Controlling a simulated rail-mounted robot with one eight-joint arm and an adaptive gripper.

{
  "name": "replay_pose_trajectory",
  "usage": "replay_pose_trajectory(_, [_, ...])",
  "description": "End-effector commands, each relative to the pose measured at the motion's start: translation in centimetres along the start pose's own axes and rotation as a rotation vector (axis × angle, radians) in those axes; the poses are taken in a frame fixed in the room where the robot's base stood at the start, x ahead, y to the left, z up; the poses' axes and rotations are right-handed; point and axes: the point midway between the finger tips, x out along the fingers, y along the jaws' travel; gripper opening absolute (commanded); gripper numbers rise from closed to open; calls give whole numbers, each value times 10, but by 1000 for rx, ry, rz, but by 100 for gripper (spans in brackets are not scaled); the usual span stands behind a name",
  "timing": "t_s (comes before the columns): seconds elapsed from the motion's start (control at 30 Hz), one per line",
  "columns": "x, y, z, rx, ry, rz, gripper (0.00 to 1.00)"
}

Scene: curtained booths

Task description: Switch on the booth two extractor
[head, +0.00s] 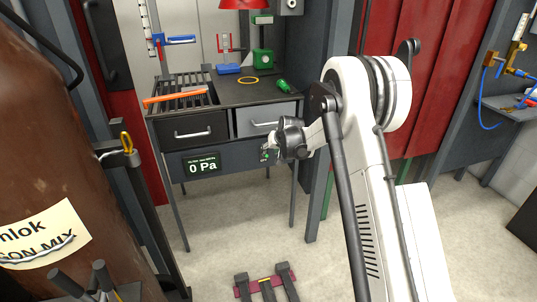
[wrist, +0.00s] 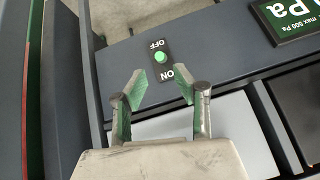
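The extractor switch (wrist: 160,58) is a small round green knob on a black plate marked OFF and ON, on the dark front panel of the bench, seen upside down in the wrist view. My gripper (wrist: 161,83) is open, its two fingers apart and nothing between them. The knob shows just past the fingertips, about midway between them; I cannot tell whether they touch the panel. In the head view my gripper (head: 267,149) is at the bench front, right of the pressure display (head: 203,165), which reads 0 Pa. The display's edge also shows in the wrist view (wrist: 297,18).
Two drawers with handles, a dark one (head: 192,130) and a grey one (head: 265,118), sit above the panel. A brown gas cylinder (head: 40,130) stands at left. Red curtains (head: 440,70) hang at right. A small object with dark bars (head: 266,284) lies on the floor.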

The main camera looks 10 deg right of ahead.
Motion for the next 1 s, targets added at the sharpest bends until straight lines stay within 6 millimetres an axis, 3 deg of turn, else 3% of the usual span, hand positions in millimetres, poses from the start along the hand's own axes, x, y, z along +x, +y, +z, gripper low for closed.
replay_pose_trajectory(0.1, [-18, 0, 0, 1, 0, 0, 29])
replay_pose_trajectory(0.3, [-35, 0, 0, 1, 0, 0, 29])
replay_pose_trajectory(0.8, [-43, -1, -1, 0, 0, 0, 29])
replay_pose_trajectory(0.87, [-50, -2, -2, -1, 0, 2, 29])
replay_pose_trajectory(1.0, [-89, -11, -9, -7, -3, 8, 29])
